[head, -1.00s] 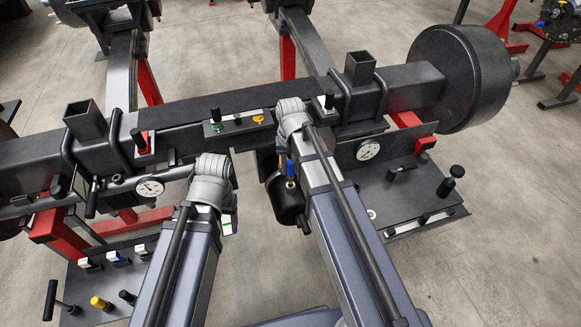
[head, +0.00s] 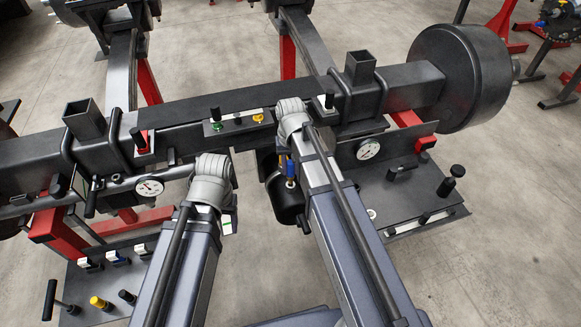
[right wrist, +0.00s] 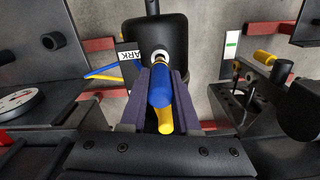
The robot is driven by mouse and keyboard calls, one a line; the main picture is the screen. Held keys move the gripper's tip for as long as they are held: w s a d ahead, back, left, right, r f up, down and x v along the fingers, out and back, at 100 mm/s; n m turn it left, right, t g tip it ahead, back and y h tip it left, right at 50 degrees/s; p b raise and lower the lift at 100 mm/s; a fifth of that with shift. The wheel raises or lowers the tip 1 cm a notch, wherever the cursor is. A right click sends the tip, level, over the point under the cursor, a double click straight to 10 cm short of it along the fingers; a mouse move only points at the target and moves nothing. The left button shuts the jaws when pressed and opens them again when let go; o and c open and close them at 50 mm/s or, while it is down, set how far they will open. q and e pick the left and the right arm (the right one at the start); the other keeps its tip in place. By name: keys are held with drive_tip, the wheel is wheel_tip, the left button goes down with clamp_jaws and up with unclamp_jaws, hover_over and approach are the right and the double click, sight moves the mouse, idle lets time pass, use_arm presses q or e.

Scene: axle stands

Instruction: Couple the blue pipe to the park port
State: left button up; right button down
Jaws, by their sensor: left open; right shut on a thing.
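The blue pipe (right wrist: 160,88) lies between the purple-grey fingers of my right gripper (right wrist: 162,92), which is shut on it. It shows as a small blue piece beside the right arm's end in the head view (head: 291,167). A round pale-rimmed port (right wrist: 160,57) sits at the pipe's far end, beside a partly covered label ending in "ARK" (right wrist: 132,55). I cannot tell whether pipe and port touch. A yellow piece (right wrist: 165,120) shows below the blue pipe. My left gripper (head: 228,222) is open beyond the left wrist, its fingers mostly hidden.
A black tank (head: 287,203) hangs below the beam. A dark axle beam (head: 230,103) crosses the view, with gauges (head: 149,187) and a valve panel (head: 240,121) on it. Shelves with fittings stand at lower left (head: 85,275) and right (head: 400,205).

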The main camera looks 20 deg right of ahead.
sight(291, 175)
drive_tip(key=shift+f+b, duration=1.9)
drive_tip(key=shift+f, duration=0.1)
drive_tip(key=c, duration=0.6)
unclamp_jaws()
drive_tip(key=shift+r, duration=0.1)
drive_tip(key=shift+o, duration=0.2)
drive_tip(key=shift+r, duration=0.1)
wheel_tip(291, 175, up, 8)
drive_tip(key=p, duration=0.8)
drive_tip(key=shift+f, duration=0.2)
